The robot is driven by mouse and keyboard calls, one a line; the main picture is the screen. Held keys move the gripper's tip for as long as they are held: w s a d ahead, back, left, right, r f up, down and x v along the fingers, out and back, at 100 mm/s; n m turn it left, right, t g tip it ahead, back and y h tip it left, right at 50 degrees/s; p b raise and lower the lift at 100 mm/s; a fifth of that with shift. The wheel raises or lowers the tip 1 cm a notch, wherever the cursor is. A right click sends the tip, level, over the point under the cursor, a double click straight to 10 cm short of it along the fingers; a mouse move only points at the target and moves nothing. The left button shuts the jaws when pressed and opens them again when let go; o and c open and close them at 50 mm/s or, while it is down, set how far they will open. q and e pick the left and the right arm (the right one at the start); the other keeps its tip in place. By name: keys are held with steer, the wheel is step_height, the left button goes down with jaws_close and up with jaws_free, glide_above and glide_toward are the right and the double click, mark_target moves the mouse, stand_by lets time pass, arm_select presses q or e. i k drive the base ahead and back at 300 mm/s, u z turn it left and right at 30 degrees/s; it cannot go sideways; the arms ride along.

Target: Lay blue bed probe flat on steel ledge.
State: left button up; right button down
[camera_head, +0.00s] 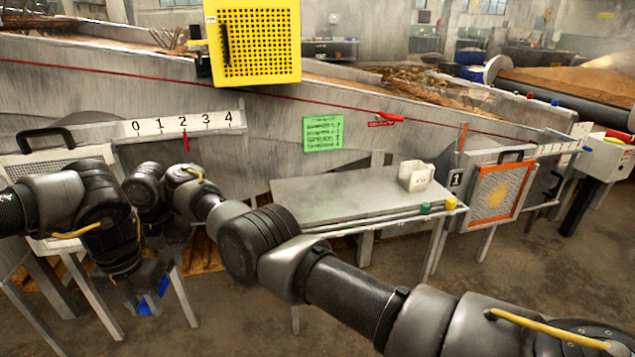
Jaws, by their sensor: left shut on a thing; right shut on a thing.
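The blue bed probe (152,299) shows only as a small blue piece at the lower left, under my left gripper (145,283). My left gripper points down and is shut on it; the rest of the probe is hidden. My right gripper (167,232) is above it and close by, mostly covered by my own arm links. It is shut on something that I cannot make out. The steel ledge (330,198) is the flat grey shelf right of both grippers. Two thin rods with green (425,208) and yellow (450,203) ends lie along its front edge.
The ledge's middle is bare. My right arm crosses in front of its left part. Behind are a 0–4 scale (188,123), a green note (323,134), a yellow grid panel (256,45) and an orange-framed panel (495,193).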

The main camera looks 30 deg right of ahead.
mark_target(335, 197)
steer(key=z, duration=1.15)
steer(key=i, duration=1)
